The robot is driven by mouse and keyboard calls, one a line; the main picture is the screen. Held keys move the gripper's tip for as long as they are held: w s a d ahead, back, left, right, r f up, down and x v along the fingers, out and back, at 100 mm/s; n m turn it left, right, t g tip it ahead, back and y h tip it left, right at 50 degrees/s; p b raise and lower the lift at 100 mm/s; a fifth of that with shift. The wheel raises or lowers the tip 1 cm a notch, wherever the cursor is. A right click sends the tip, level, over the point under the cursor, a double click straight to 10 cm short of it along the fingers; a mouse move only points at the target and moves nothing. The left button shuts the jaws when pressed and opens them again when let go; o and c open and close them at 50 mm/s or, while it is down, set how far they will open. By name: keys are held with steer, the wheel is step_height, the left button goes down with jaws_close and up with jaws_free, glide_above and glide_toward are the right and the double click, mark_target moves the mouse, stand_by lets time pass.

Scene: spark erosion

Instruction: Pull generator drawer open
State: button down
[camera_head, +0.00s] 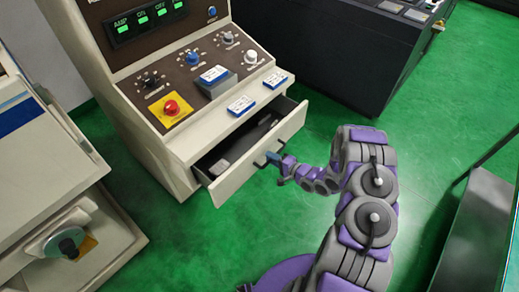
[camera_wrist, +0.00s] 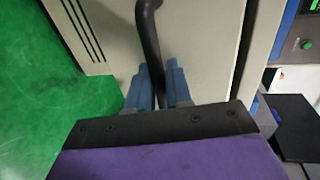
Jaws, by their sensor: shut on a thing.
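The generator (camera_head: 150,75) is a beige cabinet with a dark control panel, in the upper left of the head view. Its drawer (camera_head: 232,172) stands partly open, pulled out from the cabinet. Dark items lie inside it. My gripper (camera_head: 270,160) is at the drawer's front face, shut on the dark handle (camera_head: 262,163). In the wrist view the handle (camera_wrist: 149,35) is a dark curved bar running down between the blue fingertips of my gripper (camera_wrist: 159,85). The beige drawer front (camera_wrist: 200,50) fills the area behind it.
A beige machine with a round dial (camera_head: 66,244) stands at the left. A dark cabinet (camera_head: 340,50) stands behind to the right. A dark box (camera_head: 478,235) is at the right edge. Green floor (camera_head: 420,130) is free around my arm.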

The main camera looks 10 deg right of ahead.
steer(key=f+v, duration=0.2)
steer(key=v, duration=1)
steer(key=shift+s+d+f+b, duration=0.25)
steer(key=shift+s+f+b, duration=0.1)
steer(key=shift+f+b, duration=0.05)
steer(key=c, duration=1.2)
jaws_free()
steer(key=shift+w, duration=0.15)
steer(key=shift+d, duration=0.1)
steer(key=p+v, duration=0.2)
steer(key=v, duration=1.5)
steer(key=shift+d, duration=0.15)
